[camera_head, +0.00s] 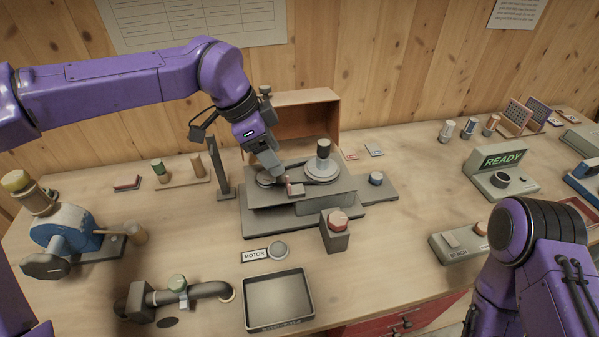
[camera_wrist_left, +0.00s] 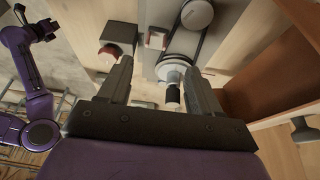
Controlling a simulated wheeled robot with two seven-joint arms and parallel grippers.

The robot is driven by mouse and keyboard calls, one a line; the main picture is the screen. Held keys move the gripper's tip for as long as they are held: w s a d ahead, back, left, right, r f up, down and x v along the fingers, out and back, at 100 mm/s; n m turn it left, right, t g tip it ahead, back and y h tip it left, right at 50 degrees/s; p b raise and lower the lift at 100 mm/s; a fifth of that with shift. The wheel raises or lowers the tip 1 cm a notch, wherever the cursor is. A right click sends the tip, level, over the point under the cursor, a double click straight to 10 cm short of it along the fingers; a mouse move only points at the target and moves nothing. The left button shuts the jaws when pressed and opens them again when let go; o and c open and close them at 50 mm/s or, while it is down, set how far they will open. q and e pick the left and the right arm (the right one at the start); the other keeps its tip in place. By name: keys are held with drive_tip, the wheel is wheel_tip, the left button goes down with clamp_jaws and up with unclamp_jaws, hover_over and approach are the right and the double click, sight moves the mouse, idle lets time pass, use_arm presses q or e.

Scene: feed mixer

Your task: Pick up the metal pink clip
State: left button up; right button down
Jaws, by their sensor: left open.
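A small pink and grey clip (camera_head: 296,189) sits on the front of the belt mechanism (camera_head: 323,168) in the middle of the bench. In the left wrist view the clip (camera_wrist_left: 156,40) shows beyond the fingers, beside the dark belt, apart from them. My left gripper (camera_head: 277,174) reaches down over the left part of the mechanism, close to the clip; its tips are hard to make out there. In the left wrist view the gripper (camera_wrist_left: 160,82) is open, its two fingers spread with nothing held between them.
A pulley with a black knob (camera_head: 323,146) rises beside the clip. A red button box (camera_head: 336,226) stands in front, and an upright dark post (camera_head: 219,167) is to the left. An empty dark tray (camera_head: 279,301) lies at the front. An open wooden box (camera_head: 308,117) stands behind.

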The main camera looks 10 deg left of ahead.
sight(293, 190)
use_arm(q)
drive_tip(key=f, duration=0.1)
drive_tip(key=d+f, duration=0.1)
drive_tip(key=s+f+p, duration=0.1)
drive_tip(key=shift+d+f, duration=0.15)
drive_tip(key=shift+d, duration=0.1)
drive_tip(key=x, duration=0.2)
drive_tip(key=p+x, duration=0.2)
drive_tip(key=x, duration=0.1)
drive_tip(key=shift+w+a+f, duration=0.15)
drive_tip(key=shift+w+f, duration=0.15)
drive_tip(key=shift+w, duration=0.15)
drive_tip(key=shift+f, duration=0.15)
drive_tip(key=shift+s, duration=0.1)
use_arm(e)
drive_tip(key=r, duration=0.3)
drive_tip(key=shift+s+r, duration=0.3)
drive_tip(key=shift+s, duration=0.1)
use_arm(q)
drive_tip(key=c, duration=1.1)
use_arm(e)
drive_tip(key=shift+a, duration=0.1)
